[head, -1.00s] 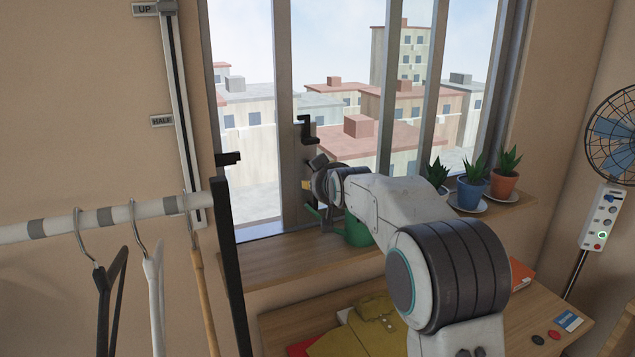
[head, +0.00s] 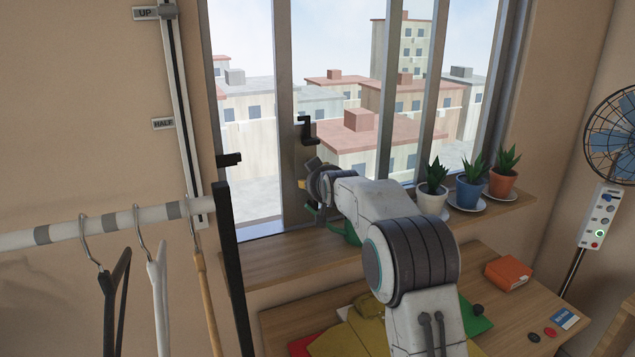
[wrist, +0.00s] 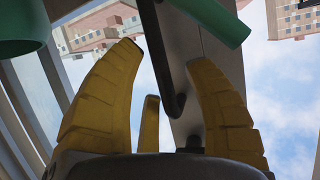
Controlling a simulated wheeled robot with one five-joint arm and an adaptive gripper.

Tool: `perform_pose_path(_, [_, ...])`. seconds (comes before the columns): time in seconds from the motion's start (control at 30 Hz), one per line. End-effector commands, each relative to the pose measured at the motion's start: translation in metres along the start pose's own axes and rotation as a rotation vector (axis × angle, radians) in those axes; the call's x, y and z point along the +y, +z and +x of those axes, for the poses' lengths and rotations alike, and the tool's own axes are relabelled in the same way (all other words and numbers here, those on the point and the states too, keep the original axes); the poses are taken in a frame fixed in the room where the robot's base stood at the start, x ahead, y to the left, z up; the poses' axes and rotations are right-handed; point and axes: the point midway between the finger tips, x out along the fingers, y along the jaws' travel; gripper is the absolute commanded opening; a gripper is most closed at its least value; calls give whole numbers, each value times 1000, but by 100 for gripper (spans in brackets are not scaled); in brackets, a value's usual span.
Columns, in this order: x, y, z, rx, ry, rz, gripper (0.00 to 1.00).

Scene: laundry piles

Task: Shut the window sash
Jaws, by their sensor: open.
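The window sash (head: 285,130) has a grey upright stile, with a gap between it and the left side of the window frame. A black handle (head: 305,128) is on the sash. My gripper (head: 309,186) is at the sash, just below the handle's visible top. In the wrist view my gripper (wrist: 163,58) has its yellow fingers spread, with a dark handle bar (wrist: 163,75) between them. I cannot tell whether either finger touches it. The lower part of the handle is hidden by my gripper in the head view.
A green watering can (head: 351,232) stands on the sill behind my arm; its green spout (wrist: 218,18) is close to my fingers. Potted plants (head: 468,188) line the sill at right. A clothes rail (head: 95,222) with hangers is at left.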

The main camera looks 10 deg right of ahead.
Motion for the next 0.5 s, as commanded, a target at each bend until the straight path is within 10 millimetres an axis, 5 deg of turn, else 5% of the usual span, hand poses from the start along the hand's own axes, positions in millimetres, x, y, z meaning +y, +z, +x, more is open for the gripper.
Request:
perform_pose_path(0.07, [0,0,0,0,0,0,49])
perform_pose_path(0.5, [0,0,0,0,0,0,10])
